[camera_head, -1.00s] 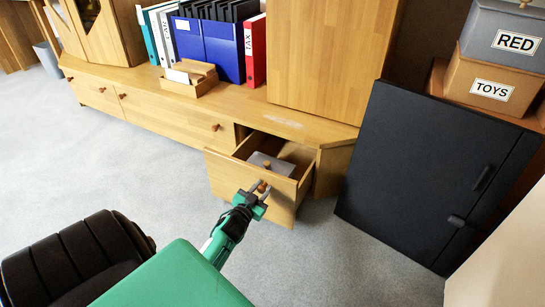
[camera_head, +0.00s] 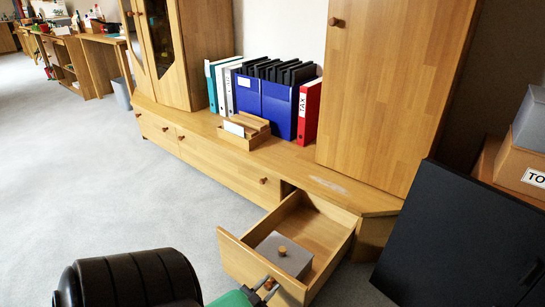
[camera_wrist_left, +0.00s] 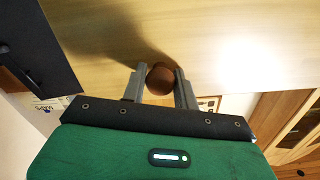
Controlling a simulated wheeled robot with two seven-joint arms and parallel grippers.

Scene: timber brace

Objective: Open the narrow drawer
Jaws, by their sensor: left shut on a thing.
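The narrow drawer (camera_head: 325,229) stands well out of the low wooden cabinet, open at the top. A grey box with a round knob (camera_head: 284,257) lies inside it. My left gripper (camera_head: 268,284) is at the drawer's front, partly cut off by the bottom edge of the head view. In the left wrist view, my left gripper (camera_wrist_left: 160,88) has its two fingers on either side of the drawer's round brown knob (camera_wrist_left: 160,79), shut on it. The drawer's wooden front (camera_wrist_left: 215,50) fills much of that view. My right gripper is not in view.
A dark panel (camera_head: 455,235) stands close to the right of the drawer. Binders (camera_head: 278,105) and a small wooden organizer (camera_head: 243,131) stand on the cabinet top. Open grey carpet (camera_head: 90,180) lies at the left.

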